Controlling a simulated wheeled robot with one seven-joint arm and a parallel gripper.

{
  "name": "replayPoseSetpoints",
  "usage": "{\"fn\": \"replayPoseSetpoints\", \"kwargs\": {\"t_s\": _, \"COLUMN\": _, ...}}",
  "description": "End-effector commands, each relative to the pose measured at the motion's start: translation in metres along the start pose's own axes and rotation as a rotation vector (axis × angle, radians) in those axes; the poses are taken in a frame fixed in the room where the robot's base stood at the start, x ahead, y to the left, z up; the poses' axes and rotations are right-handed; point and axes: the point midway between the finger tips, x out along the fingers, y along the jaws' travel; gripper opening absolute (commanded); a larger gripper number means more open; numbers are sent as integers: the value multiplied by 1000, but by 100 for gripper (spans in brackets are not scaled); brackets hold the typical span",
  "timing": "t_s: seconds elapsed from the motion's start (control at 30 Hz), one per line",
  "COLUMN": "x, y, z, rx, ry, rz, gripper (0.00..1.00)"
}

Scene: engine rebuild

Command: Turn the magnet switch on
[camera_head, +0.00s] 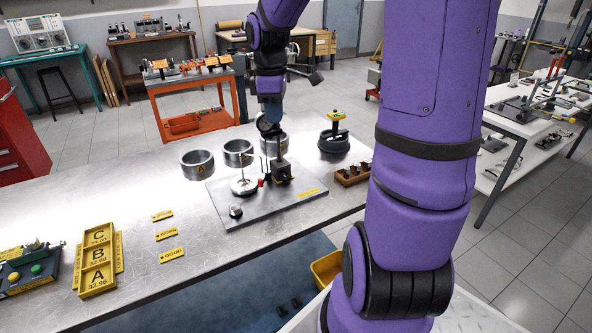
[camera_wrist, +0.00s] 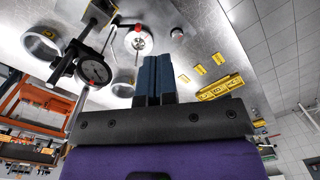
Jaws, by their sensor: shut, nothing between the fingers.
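A dark block-shaped magnetic base (camera_head: 283,172) stands on a grey metal plate (camera_head: 250,210) on the bench. A red knob (camera_head: 261,182) shows at its left side; which way the switch is set is too small to tell. A dial gauge (camera_wrist: 94,70) hangs from the stand's rod in the wrist view, and the dark base (camera_wrist: 98,14) is at the top edge there. My gripper (camera_wrist: 158,62) is shut and empty, with its blue fingers side by side. In the head view my gripper (camera_head: 271,112) is above and behind the base, near the gauge, apart from the knob.
A pale round disc (camera_head: 243,186) and a small knob (camera_head: 235,211) are on the plate. Metal rings (camera_head: 198,165) stand behind it. A brown block (camera_head: 353,175) is at the right. A yellow lettered tray (camera_head: 97,285) and yellow tags (camera_head: 171,256) lie left, with clear bench between.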

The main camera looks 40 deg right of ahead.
Motion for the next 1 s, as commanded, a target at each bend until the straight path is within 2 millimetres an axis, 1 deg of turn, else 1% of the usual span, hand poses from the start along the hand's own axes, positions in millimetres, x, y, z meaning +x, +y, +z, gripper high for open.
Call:
{"fn": "replayPoseSetpoints", "kwargs": {"t_s": 0.03, "x": 11, "y": 14, "z": 4, "rx": -29, "ry": 9, "rz": -34, "gripper": 0}}
{"fn": "replayPoseSetpoints", "kwargs": {"t_s": 0.2, "x": 42, "y": 53, "z": 13, "rx": -154, "ry": 67, "rz": -119, "gripper": 0}}
{"fn": "replayPoseSetpoints", "kwargs": {"t_s": 0.47, "x": 85, "y": 106, "z": 38, "rx": -329, "ry": 222, "rz": -202, "gripper": 0}}
{"fn": "replayPoseSetpoints", "kwargs": {"t_s": 0.6, "x": 107, "y": 133, "z": 56, "rx": -412, "ry": 334, "rz": -215, "gripper": 0}}
{"fn": "replayPoseSetpoints", "kwargs": {"t_s": 0.8, "x": 131, "y": 166, "z": 85, "rx": -513, "ry": 501, "rz": -187, "gripper": 0}}
{"fn": "replayPoseSetpoints", "kwargs": {"t_s": 0.9, "x": 138, "y": 177, "z": 97, "rx": -548, "ry": 561, "rz": -163, "gripper": 0}}
{"fn": "replayPoseSetpoints", "kwargs": {"t_s": 1.0, "x": 142, "y": 184, "z": 104, "rx": -570, "ry": 597, "rz": -144, "gripper": 0}}
